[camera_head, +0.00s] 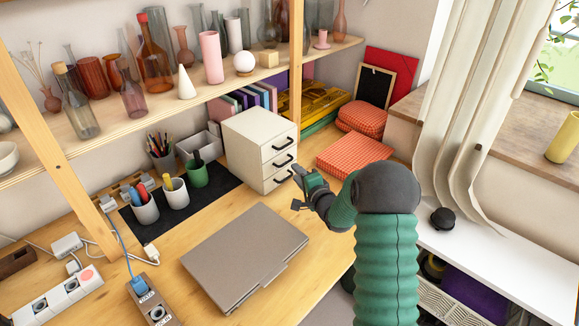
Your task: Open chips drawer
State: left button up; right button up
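A small white cabinet (258,148) with three stacked drawers stands on the wooden desk. Each drawer has a black handle, and all three look closed. No label shows which one is the chips drawer. My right gripper (298,188), on a green and dark grey arm, is just right of and in front of the cabinet, near the bottom drawer's handle (284,177). Its two dark fingers look spread apart with nothing between them. I cannot tell whether a finger touches the handle. My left gripper is not in view.
A closed grey laptop (246,255) lies in front of the cabinet. Pen cups stand on a black mat (200,205) to its left. A red patterned box (352,153) lies to its right. A shelf (210,92) with bottles and vases hangs above.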

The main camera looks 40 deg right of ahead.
aim_at(284, 160)
jog(key=x, duration=0.7)
jog(key=shift+w+d+r, duration=0.2)
jog(key=shift+d, duration=0.05)
jog(key=shift+a, duration=0.3)
grip_shut()
jog(key=shift+f, duration=0.15)
dwell(0.5)
